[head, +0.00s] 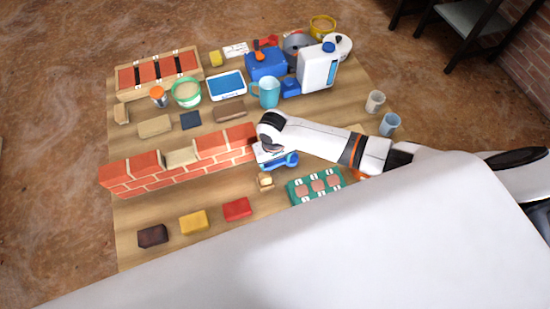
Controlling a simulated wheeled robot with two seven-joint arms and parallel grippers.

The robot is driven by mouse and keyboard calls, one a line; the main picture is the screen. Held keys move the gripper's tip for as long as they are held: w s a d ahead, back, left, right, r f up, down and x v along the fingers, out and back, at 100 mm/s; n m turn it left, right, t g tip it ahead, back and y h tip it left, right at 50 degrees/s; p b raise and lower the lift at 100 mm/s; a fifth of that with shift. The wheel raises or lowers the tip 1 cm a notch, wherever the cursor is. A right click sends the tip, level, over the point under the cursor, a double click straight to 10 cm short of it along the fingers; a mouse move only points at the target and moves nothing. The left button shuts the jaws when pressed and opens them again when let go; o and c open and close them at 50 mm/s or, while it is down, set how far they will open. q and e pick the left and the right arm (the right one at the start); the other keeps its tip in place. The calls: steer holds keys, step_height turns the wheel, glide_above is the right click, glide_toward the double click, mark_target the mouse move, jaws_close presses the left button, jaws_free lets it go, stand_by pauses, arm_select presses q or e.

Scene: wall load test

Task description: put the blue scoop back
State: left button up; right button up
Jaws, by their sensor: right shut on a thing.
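The blue scoop (287,161) is in the middle of the wooden table, just right of the brick wall's end. My right gripper (266,160) is at the scoop's left end, pointing down and shut on it. The arm's wrist hides part of the grip, and I cannot tell whether the scoop touches the table. My left gripper is not in view.
The brick wall (180,172) stands left of my right gripper. A green tray (316,187) lies at the near right. A turquoise jug (266,92), a blue box (266,65) and a white jug (318,70) stand behind. Colored blocks lie in front.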

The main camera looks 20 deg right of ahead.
steer(key=shift+f, duration=0.4)
stand_by(0.5)
steer(key=o, duration=1.1)
steer(key=shift+o, duration=0.2)
steer(key=shift+r, duration=0.15)
steer(key=shift+r+p, duration=3.4)
steer(key=shift+p, duration=0.75)
